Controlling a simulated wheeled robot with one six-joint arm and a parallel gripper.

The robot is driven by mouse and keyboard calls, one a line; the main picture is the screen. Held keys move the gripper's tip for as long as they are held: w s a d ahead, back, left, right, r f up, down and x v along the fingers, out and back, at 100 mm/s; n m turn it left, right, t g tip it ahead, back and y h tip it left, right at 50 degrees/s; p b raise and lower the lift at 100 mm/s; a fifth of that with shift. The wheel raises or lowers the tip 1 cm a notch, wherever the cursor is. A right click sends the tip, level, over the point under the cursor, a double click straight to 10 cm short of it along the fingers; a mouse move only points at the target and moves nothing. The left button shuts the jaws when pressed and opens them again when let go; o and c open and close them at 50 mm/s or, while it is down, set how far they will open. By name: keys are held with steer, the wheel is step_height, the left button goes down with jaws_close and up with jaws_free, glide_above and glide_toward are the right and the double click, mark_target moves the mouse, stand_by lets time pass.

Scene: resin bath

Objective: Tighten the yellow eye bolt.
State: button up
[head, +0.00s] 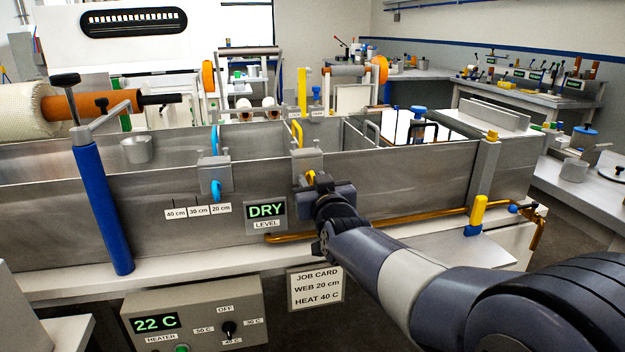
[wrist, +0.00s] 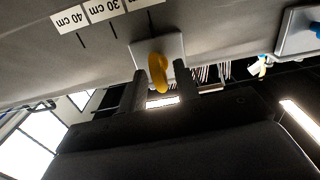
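The yellow eye bolt (head: 310,178) sits on a grey clamp block (head: 307,161) on the near wall of the metal bath. In the wrist view the yellow eye bolt (wrist: 158,72) sticks out from its pale plate (wrist: 140,50). My gripper (head: 323,190) is right at the bolt in the head view and partly covers it. In the wrist view my gripper (wrist: 161,78) has one dark finger on each side of the bolt, with visible gaps. It is open and does not appear to grip the bolt.
A second clamp with a blue eye bolt (head: 216,190) is left on the bath wall (head: 400,180). The level display (head: 266,211) reads DRY. A copper pipe (head: 390,224) runs low along the wall. A blue post (head: 102,205) stands left; a yellow-handled valve (head: 478,210) stands right.

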steer(key=v, duration=0.9)
steer(key=shift+s, duration=0.25)
steer(key=x, duration=1.1)
steer(key=shift+d, duration=0.15)
steer(key=shift+s, duration=0.1)
